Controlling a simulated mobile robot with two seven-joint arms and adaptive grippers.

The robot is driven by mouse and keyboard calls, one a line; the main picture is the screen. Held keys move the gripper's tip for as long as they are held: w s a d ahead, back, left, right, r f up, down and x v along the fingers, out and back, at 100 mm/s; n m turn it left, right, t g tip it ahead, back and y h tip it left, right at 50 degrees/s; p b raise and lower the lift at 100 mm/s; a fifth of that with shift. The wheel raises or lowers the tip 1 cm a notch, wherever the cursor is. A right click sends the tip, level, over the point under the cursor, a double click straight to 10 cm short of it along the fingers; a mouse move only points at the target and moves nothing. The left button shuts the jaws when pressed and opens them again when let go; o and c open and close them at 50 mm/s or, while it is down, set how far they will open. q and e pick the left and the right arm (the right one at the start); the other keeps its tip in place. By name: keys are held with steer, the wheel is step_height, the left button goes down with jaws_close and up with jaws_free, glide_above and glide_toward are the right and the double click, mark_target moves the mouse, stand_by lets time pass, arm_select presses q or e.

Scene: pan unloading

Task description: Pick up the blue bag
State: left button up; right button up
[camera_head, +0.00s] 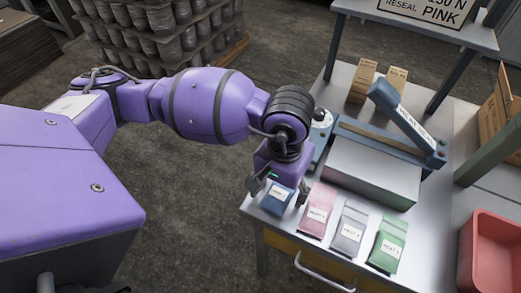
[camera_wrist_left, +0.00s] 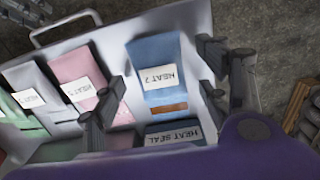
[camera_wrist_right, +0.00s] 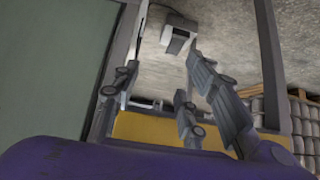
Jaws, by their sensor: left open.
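The blue bag (camera_head: 277,198) lies on the metal table near its front left corner, with a white label on it. In the left wrist view the blue bag (camera_wrist_left: 158,66) lies flat, its label reading HEAT and a mark. My left gripper (camera_head: 278,180) is open above the bag. In the left wrist view its fingers (camera_wrist_left: 160,95) stand on both sides of the bag, and the bag shows between them. I cannot tell whether they touch it. My right gripper (camera_wrist_right: 165,105) shows only in its own wrist view, its fingers apart with nothing between them.
A pink bag (camera_head: 317,211), a grey bag (camera_head: 348,227) and a green bag (camera_head: 387,243) lie in a row to the right. A heat sealer (camera_head: 370,170) stands behind them. A red bin (camera_head: 499,250) is at the right. Small boxes (camera_head: 362,82) stand at the back.

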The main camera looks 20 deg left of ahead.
arm_select(q)
steer(key=shift+f, duration=0.35)
steer(key=shift+c, duration=0.5)
steer(key=shift+w+r, duration=0.1)
steer(key=c, duration=1.2)
steer(key=shift+r, duration=0.15)
